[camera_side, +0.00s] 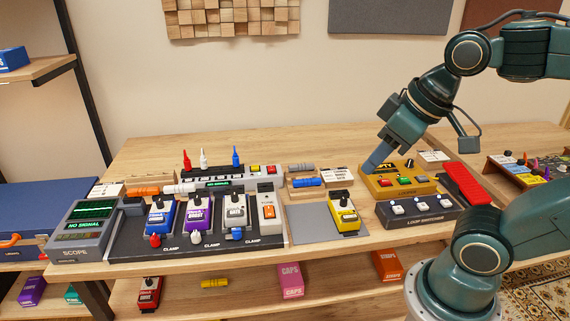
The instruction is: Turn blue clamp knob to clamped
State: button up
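The blue clamp knob (236,235) sits on the dark pedal board (270,240), just in front of the grey pedal (236,211) and left of a "CLAMP" label. Its exact angle is too small to read. A red knob (155,240) and a white knob (196,237) sit in the same row to its left. My gripper (372,165) points down beside the left end of the yellow looper box (405,184), well to the right of the blue knob. Its fingertips are partly hidden and too small to tell open from shut.
Blue (160,215) and purple (197,212) pedals stand on the board, with a scope (78,228) at its left. A yellow pedal (343,212) stands on a grey mat (312,222) between board and looper. Red, white and blue bottles (236,157) stand behind the board.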

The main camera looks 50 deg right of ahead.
jog(key=w+r+n+g, duration=0.1)
jog(key=w+n, duration=0.1)
jog(key=w, duration=0.5)
jog(key=n+g, duration=0.4)
jog(key=n, duration=0.3)
send_over(236, 228)
notch_tip(236, 228, down, 16)
jog(key=r, duration=0.1)
jog(key=shift+f, duration=0.25)
jog(key=shift+f, duration=0.15)
notch_tip(236, 228, down, 14)
jog(key=shift+r, duration=0.25)
grip_shut()
